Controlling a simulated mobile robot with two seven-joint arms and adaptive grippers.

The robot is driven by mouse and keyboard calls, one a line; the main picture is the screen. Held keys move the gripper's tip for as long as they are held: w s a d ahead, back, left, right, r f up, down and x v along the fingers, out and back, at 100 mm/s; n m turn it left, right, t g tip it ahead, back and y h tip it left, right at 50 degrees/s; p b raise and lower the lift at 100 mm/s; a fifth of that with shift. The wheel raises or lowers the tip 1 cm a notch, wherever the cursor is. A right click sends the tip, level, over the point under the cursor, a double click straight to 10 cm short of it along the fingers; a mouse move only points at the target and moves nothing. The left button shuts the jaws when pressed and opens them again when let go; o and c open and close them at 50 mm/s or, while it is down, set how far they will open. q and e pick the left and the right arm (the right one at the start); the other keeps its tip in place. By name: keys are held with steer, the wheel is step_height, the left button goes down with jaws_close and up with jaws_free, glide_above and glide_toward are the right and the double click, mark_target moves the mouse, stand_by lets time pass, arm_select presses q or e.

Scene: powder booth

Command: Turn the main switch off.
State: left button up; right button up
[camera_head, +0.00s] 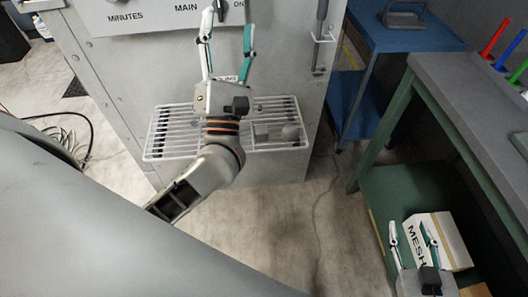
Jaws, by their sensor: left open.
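The grey cabinet's panel (150,17) carries the words MINUTES, MAIN and ON along the top edge of the view. The main switch (222,8) is a dark knob between MAIN and ON, cut off by the picture's top edge. My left gripper (228,22) is open, with its fingers pointing up at the panel, one on either side of the knob as seen here. I cannot tell whether a finger touches it. My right gripper (409,226) is at the lower right, open, with its fingers apart in front of a box marked MESH (448,240).
A white wire rack (165,130) sticks out from the cabinet below my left gripper, with small grey items on it. A blue cart (420,38) stands behind at right. A grey-topped green bench (465,110) fills the right side. Cables (75,135) lie on the left floor.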

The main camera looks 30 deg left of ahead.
arm_select(q)
steer(key=d+f+m+g+h+p, duration=0.1)
steer(key=d+f+m+h+p, duration=0.3)
steer(key=m+h, duration=0.5)
steer(key=d+f+m+h+p, duration=0.1)
steer(key=d+f+m+h, duration=0.4)
steer(key=m, duration=0.7)
steer(key=s+d+f+m+g+p, duration=0.1)
steer(key=s+f+m+g+p, duration=0.1)
steer(key=f+m, duration=0.3)
steer(key=s+d+f+m+g+p, duration=0.1)
steer(key=s+f+m+g, duration=0.3)
steer(key=f, duration=0.8)
steer(key=shift+f+m+g+p, duration=0.4)
steer(key=shift+m+g+p, duration=0.2)
steer(key=shift+g, duration=0.1)
arm_select(e)
step_height(320, 180, up, 13)
steer(key=w, duration=0.1)
steer(key=shift+w+t, duration=0.15)
steer(key=shift+t, duration=0.25)
arm_select(q)
steer(key=shift+s, duration=0.1)
